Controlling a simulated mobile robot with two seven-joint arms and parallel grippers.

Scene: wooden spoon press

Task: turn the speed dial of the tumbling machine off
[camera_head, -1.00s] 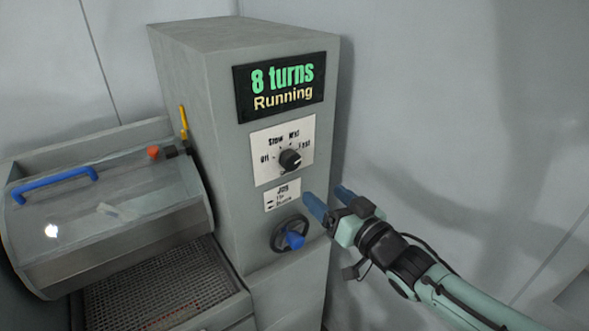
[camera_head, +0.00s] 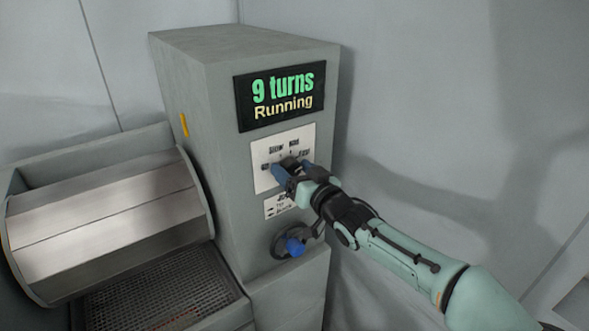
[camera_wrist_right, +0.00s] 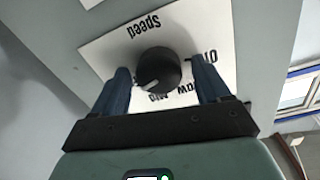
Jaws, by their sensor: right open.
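The speed dial (camera_wrist_right: 158,70) is a round black knob on a white label plate (camera_head: 262,180) on the front of the grey cabinet. In the right wrist view it sits between the two blue fingers of my right gripper (camera_wrist_right: 165,90), with a gap visible on each side. The gripper is open around it. In the head view my right gripper (camera_head: 292,172) is at the label and partly covers the dial. The display (camera_head: 282,95) above reads "9 turns" and "Running". My left gripper is not in view.
The tumbling machine's drum (camera_head: 110,225) is at the left of the cabinet, above a perforated tray (camera_head: 165,290). A blue-centred handwheel (camera_head: 294,244) is below the dial, close under my right arm. Open space lies to the right of the cabinet.

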